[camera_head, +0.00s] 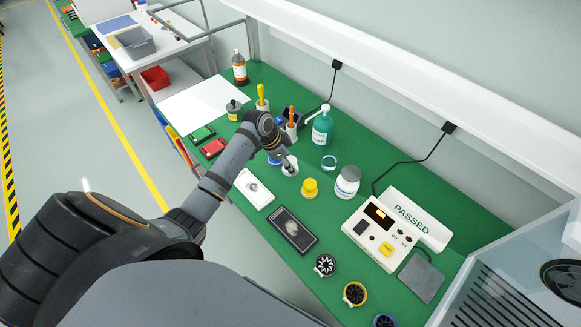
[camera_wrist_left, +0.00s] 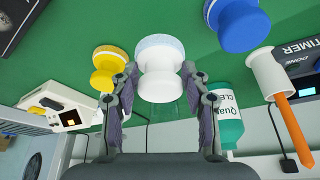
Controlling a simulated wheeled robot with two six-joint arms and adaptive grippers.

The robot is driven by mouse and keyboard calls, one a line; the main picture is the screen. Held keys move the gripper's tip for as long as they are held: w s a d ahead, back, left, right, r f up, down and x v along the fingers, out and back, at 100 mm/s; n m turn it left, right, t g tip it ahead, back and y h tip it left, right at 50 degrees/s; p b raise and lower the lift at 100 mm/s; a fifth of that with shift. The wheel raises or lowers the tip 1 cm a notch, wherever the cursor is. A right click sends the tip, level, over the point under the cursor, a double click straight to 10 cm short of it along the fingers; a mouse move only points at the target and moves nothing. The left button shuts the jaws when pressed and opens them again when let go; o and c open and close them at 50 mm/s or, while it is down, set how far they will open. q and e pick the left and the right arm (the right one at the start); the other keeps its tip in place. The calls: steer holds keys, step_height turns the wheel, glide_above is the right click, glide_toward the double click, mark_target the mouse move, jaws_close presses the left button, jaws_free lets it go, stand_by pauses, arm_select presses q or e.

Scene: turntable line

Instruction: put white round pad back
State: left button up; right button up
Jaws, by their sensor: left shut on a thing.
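The white round pad (camera_head: 291,168) is a spool-shaped piece with a pale blue-white face. It fills the space between my left fingers in the left wrist view (camera_wrist_left: 160,68). My left gripper (camera_head: 284,158) is shut on its narrow part; whether it touches the bench I cannot tell. The yellow round pad (camera_head: 310,188) stands to its right in the head view, and also shows in the left wrist view (camera_wrist_left: 110,68). The blue round pad (camera_wrist_left: 239,24) is on the other side, mostly hidden by my gripper in the head view. My right gripper is not in view.
On the green bench (camera_head: 345,260) are a white tray (camera_head: 246,197), a dark tray (camera_head: 303,242), a white jar (camera_head: 347,182), a glass ring (camera_head: 329,162) and a green pump bottle (camera_head: 321,126). A tester box (camera_head: 374,226) stands right. Several small wheels lie at the front.

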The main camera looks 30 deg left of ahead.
arm_select(q)
step_height(320, 180, down, 3)
steer(key=shift+w+d+f+p, duration=0.15)
steer(key=shift+f+p, duration=0.05)
steer(key=shift+p, duration=0.6)
steer(key=shift+f, duration=0.15)
steer(key=shift+f, duration=0.15)
steer(key=o, duration=1.1)
steer(key=b+v, duration=0.1)
steer(key=v, duration=1.1)
steer(key=shift+r, duration=0.25)
